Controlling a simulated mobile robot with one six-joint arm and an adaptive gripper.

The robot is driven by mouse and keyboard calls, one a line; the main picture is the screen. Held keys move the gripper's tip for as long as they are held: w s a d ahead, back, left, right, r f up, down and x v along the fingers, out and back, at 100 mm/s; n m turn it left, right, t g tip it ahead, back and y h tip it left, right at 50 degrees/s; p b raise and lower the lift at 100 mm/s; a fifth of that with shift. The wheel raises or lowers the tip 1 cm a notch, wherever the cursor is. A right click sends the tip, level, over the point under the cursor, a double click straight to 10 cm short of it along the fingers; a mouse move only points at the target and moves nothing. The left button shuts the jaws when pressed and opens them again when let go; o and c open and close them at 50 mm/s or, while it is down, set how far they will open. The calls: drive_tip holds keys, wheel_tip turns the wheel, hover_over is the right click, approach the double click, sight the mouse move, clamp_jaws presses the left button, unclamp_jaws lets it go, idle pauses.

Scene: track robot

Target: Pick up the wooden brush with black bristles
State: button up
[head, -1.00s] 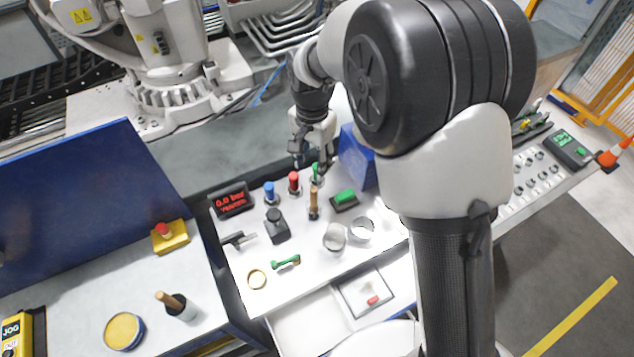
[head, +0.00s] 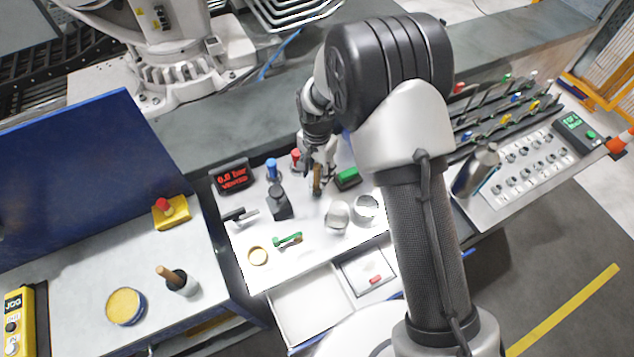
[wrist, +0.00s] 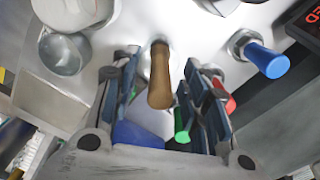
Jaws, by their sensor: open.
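An upright wooden handle (head: 317,181) stands on the white tabletop in the head view, close to my gripper (head: 318,170). In the wrist view the same wooden handle (wrist: 160,78) lies between the two open fingers of my gripper (wrist: 160,64), with a gap on both sides. No black bristles show at its lower end.
Blue (head: 272,168) and red (head: 296,158) handled tools stand beside my gripper. Blue (wrist: 266,60), red and green handles show near the fingers in the wrist view. An open drawer (head: 307,303) lies in front.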

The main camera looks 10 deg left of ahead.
drive_tip(key=shift+f, duration=0.55)
drive_tip(key=shift+c, duration=0.4)
clamp_jaws()
